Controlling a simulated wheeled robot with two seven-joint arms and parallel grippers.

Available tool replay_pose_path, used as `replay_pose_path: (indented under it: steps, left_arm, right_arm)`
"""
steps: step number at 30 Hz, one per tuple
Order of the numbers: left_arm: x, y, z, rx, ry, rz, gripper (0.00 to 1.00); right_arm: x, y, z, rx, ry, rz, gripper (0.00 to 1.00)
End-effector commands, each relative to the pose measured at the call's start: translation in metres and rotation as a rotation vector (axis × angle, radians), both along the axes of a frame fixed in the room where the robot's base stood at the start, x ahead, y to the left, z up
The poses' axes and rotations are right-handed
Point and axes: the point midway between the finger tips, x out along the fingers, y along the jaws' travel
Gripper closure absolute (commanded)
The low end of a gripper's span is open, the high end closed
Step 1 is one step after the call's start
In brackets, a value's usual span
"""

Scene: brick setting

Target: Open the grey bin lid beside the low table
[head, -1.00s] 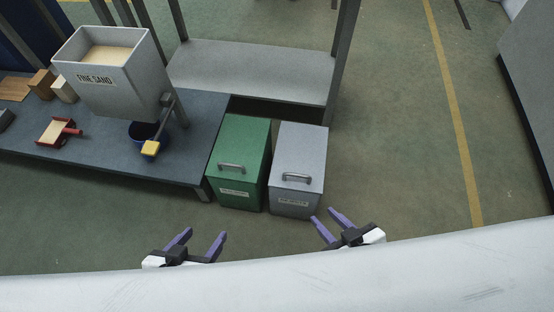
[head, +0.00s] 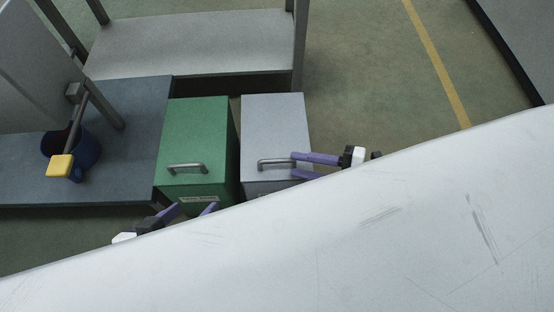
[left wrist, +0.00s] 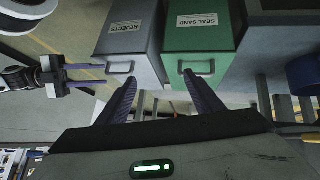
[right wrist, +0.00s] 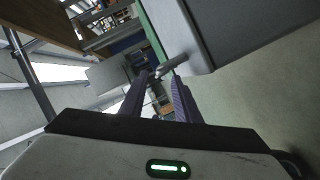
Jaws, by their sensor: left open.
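The grey bin (head: 275,122) has its lid down, with a metal bar handle (head: 262,163) near the front edge. In the left wrist view the bin's front (left wrist: 127,45) carries a "REJECTS" label. My right gripper (head: 293,166) is at the right end of that handle, fingers apart. In the right wrist view the handle (right wrist: 174,64) lies at the open fingertips; I cannot tell whether it is between them. My left gripper (head: 194,206) is open and empty, low in front of the green bin, partly hidden by my white body.
A green bin (head: 195,130) labelled "SEAL SAND" stands close on the left of the grey bin. The low table (head: 130,110) is further left, with a blue pot (head: 85,152) and a yellow-ended lever. A grey bench (head: 200,40) stands behind. Floor is free to the right.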

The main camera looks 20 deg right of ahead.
Motion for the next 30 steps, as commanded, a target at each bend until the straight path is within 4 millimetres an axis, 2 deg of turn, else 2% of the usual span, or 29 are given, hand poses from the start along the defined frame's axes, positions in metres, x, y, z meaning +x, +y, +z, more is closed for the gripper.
replay_pose_path:
  steps: [3, 10, 15, 23, 28, 30]
  left_arm:
    - [0.002, -0.004, 0.001, -0.024, -0.017, 0.0, 0.39]
    - [0.004, -0.009, 0.009, -0.06, -0.043, 0.0, 0.39]
    - [0.005, -0.011, 0.013, -0.073, -0.052, 0.0, 0.39]
    - [0.005, -0.011, 0.015, -0.075, -0.054, 0.001, 0.39]
    - [0.005, -0.011, 0.015, -0.075, -0.054, 0.001, 0.39]
    - [0.005, -0.011, 0.014, -0.075, -0.054, 0.001, 0.39]
  right_arm:
    - [0.015, 0.02, -0.007, 0.002, -0.004, 0.001, 0.71]
    - [0.034, 0.046, -0.013, 0.003, -0.001, -0.001, 0.71]
    - [0.04, 0.053, -0.015, 0.001, 0.001, -0.002, 0.71]
    - [0.04, 0.054, -0.015, 0.001, 0.001, -0.003, 0.71]
    - [0.04, 0.054, -0.015, 0.001, 0.001, -0.002, 0.99]
    - [0.04, 0.054, -0.015, 0.001, 0.001, -0.002, 1.0]
